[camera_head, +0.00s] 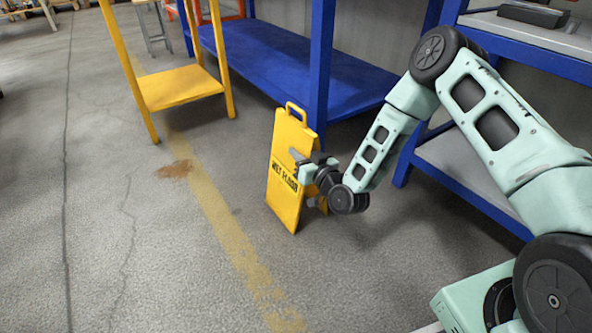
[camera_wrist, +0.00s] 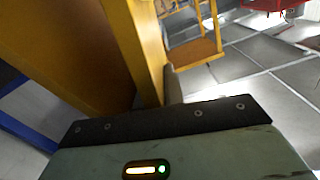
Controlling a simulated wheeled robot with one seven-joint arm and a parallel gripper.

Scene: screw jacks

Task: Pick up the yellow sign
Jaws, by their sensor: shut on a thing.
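The yellow sign (camera_head: 285,178) is a folding wet floor board with a handle on top and dark lettering. It stands upright, slightly tilted, at the middle of the head view, beside a blue shelf post. My gripper (camera_head: 302,168) is at its right edge, at about mid height, and is shut on it. In the wrist view the sign's yellow panel (camera_wrist: 65,45) fills the upper left, close in front of my gripper. The fingertips are mostly hidden there. I cannot tell whether the sign's foot touches the floor.
A blue shelf unit (camera_head: 270,65) stands right behind the sign. Another blue and grey shelf (camera_head: 470,175) is at the right, close to my arm. A yellow stand (camera_head: 180,88) is at the upper left. The concrete floor at left and front is clear, with a brown stain (camera_head: 174,169).

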